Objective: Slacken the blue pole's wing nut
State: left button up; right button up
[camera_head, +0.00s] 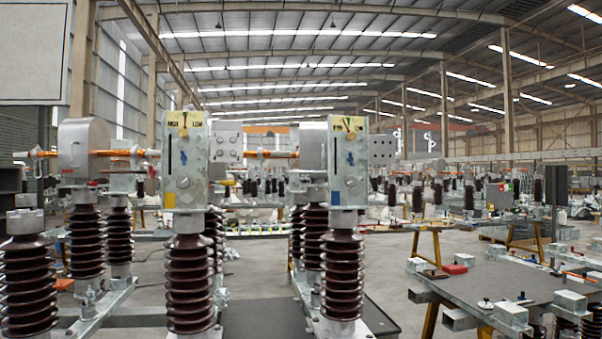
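Two grey metal boxes stand on brown ribbed insulators in the middle of the view. The right box (347,165) carries a blue mark (350,159) on its front, below a dark vertical slot. Each box has a yellow plate with a dial on top. Small fittings show on both fronts, but I cannot tell which is a wing nut or whether it is tight. Neither of my grippers is in view.
Brown insulators (86,255) on pale rails stand at the left. More isolator frames fill the hall behind.

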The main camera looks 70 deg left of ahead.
aim_at(350, 159)
jog(key=u, duration=1.9)
